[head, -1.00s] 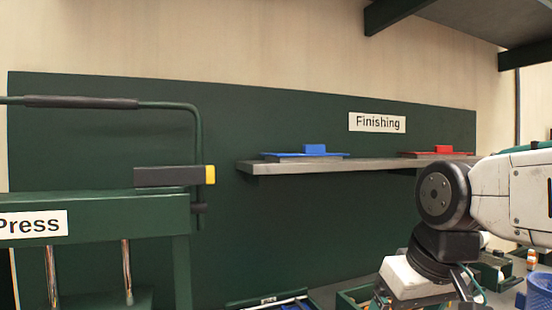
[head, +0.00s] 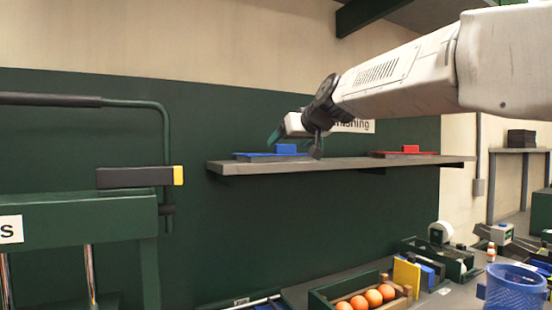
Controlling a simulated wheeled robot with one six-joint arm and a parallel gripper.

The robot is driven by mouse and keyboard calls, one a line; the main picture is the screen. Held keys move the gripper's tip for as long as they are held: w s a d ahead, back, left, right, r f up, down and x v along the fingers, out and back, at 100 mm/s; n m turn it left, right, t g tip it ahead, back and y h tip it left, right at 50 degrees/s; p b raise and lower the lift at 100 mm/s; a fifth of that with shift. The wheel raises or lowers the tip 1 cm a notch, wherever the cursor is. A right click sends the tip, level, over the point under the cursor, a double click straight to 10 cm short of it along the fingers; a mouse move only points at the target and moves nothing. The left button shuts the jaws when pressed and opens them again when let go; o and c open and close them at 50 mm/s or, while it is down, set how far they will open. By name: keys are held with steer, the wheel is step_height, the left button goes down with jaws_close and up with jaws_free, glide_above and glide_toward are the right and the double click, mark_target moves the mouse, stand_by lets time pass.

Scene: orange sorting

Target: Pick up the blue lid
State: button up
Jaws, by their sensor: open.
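The blue lid (head: 268,156) lies flat on the left part of a grey wall shelf, with a blue block handle (head: 286,149) standing up from it. My gripper (head: 294,143) is at the end of my arm, which reaches in from the upper right. It overlaps the right side of the blue lid's handle in the head view. It is open, and nothing shows held in it. I cannot tell whether it touches the lid or is in front of it. The red lid (head: 405,154) lies farther right on the same shelf.
The grey shelf (head: 340,165) runs along the green wall panel. A green press frame (head: 80,215) with a bent bar stands at left. Below right, a box with several oranges (head: 365,297), a yellow block (head: 406,274) and a blue basket (head: 513,288) sit on a bench.

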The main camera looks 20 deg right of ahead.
steer(key=shift+x, duration=0.9)
steer(key=c, duration=1.1)
steer(key=shift+r, duration=0.1)
